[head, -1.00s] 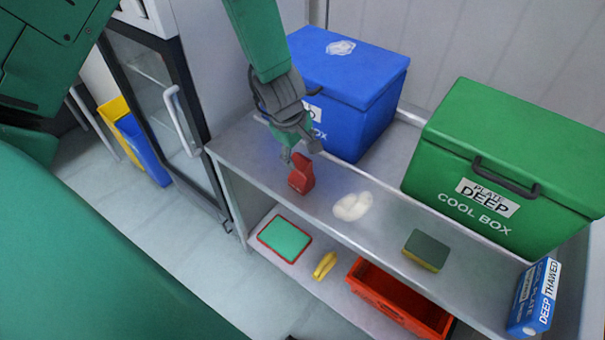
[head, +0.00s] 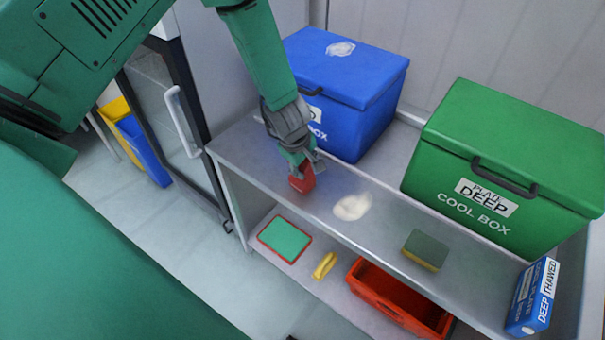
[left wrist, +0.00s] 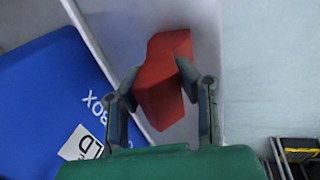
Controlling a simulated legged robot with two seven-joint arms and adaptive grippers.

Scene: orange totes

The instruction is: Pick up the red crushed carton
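The red crushed carton (head: 301,184) stands on the steel shelf top (head: 262,160) near its left end. My left gripper (head: 304,170) is down at the carton from above, covering its upper part in the head view. In the left wrist view the carton (left wrist: 163,92) lies between the two fingers of the left gripper (left wrist: 158,73), one on each side. The fingers look spread. Whether they touch the carton is hard to tell. My right gripper is not in view.
A blue cool box (head: 350,85) stands behind the carton, with a green cool box (head: 500,160) further right. A pale blob (head: 352,207) and a sponge (head: 425,250) lie right of the carton. An orange tote (head: 385,305) sits on the lower shelf.

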